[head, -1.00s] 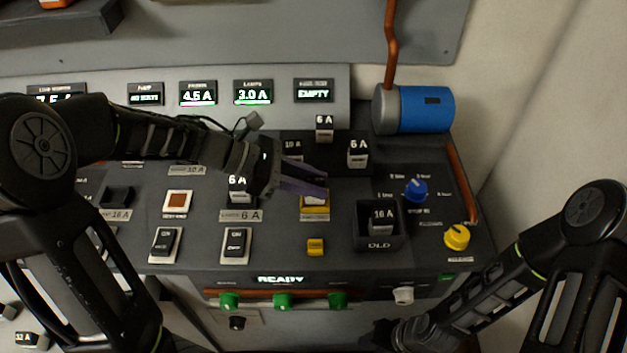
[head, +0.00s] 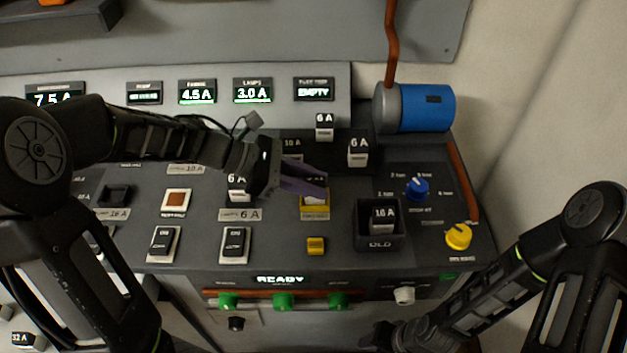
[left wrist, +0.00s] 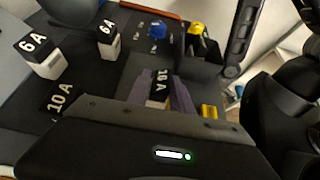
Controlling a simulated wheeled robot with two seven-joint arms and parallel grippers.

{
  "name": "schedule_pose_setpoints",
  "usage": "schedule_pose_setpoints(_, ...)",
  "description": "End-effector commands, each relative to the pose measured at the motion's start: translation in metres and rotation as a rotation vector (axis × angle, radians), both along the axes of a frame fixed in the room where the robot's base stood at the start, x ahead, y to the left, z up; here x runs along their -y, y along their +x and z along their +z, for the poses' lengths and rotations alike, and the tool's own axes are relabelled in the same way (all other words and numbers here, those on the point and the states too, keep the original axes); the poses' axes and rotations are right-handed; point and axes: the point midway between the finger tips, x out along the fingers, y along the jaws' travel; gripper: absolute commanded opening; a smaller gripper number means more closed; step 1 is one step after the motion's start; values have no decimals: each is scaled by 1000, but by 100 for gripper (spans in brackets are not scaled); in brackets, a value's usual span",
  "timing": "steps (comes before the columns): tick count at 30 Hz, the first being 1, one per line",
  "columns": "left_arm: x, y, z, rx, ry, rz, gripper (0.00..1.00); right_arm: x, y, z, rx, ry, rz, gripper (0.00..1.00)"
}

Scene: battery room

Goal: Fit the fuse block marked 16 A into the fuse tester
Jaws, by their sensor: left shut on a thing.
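My left gripper (head: 318,190) is shut on a pale fuse block with a black top. In the left wrist view this block (left wrist: 159,88) sits between the purple fingers, and its label appears to read 16 A. The fuse tester (head: 315,212) is a yellow socket on the console. The fingers and block are right over it and hide its upper part; I cannot tell whether they touch. A second block marked 16 A (head: 383,218) stands in the black OLD bin (head: 380,245). My right gripper (head: 395,337) is low at the bottom edge, its jaws unclear.
Blocks marked 6 A (head: 358,152) and 10 A (head: 292,147) stand behind the gripper. Another 6 A block (head: 238,188) is left of it. A yellow button (head: 316,246) lies in front of the tester. Blue (head: 417,188) and yellow (head: 458,236) knobs are at right. One display (head: 314,90) reads EMPTY.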

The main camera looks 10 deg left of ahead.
Motion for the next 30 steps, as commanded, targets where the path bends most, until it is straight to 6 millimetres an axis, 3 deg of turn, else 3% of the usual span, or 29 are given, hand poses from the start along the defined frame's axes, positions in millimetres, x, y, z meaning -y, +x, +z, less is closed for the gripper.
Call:
schedule_pose_setpoints(11, 0, 0, -8, 0, 0, 0, 0, 0, 0, -9, 0, 0, 0, 36)
schedule_pose_setpoints(12, 0, 0, -7, 0, 0, 0, 30, 0, 0, -7, 0, 0, 0, 36)
schedule_pose_setpoints(14, 0, 0, -7, 0, 0, 0, 35, 0, 0, -7, 0, 0, 0, 36)
schedule_pose_setpoints(23, -1, 0, -6, 0, 0, 0, 36, 0, 0, -7, 0, 0, 0, 36)
schedule_pose_setpoints(30, -13, -3, 2, 0, 0, 1, 36, 0, 0, -2, 0, 0, 0, 36)
